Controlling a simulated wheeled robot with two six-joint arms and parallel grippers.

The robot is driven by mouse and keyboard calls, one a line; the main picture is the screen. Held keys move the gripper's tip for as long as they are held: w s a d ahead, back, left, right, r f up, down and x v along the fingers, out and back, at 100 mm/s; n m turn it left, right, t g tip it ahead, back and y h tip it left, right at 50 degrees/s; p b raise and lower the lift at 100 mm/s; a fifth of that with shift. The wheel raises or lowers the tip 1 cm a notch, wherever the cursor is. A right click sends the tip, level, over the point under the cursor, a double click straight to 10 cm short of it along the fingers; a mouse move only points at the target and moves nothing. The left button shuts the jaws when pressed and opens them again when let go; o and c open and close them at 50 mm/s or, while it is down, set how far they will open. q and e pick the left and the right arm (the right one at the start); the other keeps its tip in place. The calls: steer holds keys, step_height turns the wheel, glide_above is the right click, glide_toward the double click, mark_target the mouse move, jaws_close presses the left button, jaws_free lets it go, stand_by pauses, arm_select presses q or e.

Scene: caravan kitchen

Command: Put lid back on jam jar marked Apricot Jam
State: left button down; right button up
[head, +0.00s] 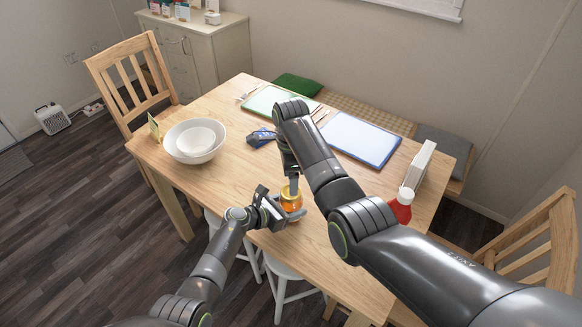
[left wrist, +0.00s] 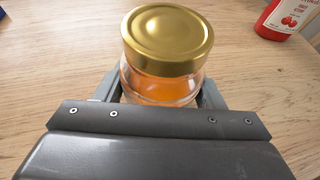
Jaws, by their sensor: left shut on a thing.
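A glass jar with orange contents (head: 291,204) stands at the table's front edge; the left wrist view shows it close (left wrist: 160,88). A gold lid (left wrist: 167,35) sits on top of its mouth and looks level; I cannot tell how tightly it is seated. No label text is visible. My left gripper (head: 284,214) is shut around the jar's body from the left. My right arm reaches over the table, with its gripper (head: 292,185) pointing down by the jar's top in the head view. Its fingers are too small to read, and it does not show in the left wrist view.
White bowls (head: 196,137), a dark blue object (head: 261,138), a green-edged board (head: 278,104) and a blue-edged board (head: 361,139) lie beyond. Tabletop left of the jar is clear.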

steer(key=n, duration=0.3)
steer(key=shift+r, duration=0.1)
steer(key=n, duration=0.5)
steer(key=shift+r, duration=0.1)
steer(key=n, duration=0.6)
steer(key=shift+r, duration=0.2)
steer(key=n, duration=0.6)
steer(key=shift+r+n, duration=0.15)
steer(key=shift+n, duration=0.25)
steer(key=n, duration=0.6)
steer(key=shift+r, duration=0.2)
steer(key=n, duration=0.5)
steer(key=shift+r, duration=0.1)
steer(key=n, duration=0.4)
steer(key=shift+r+n, duration=0.15)
steer(key=shift+n, duration=0.15)
steer(key=n, duration=0.4)
steer(key=shift+r+n, duration=0.15)
steer(key=shift+n, duration=0.15)
steer(key=n, duration=0.4)
steer(key=shift+r, duration=0.1)
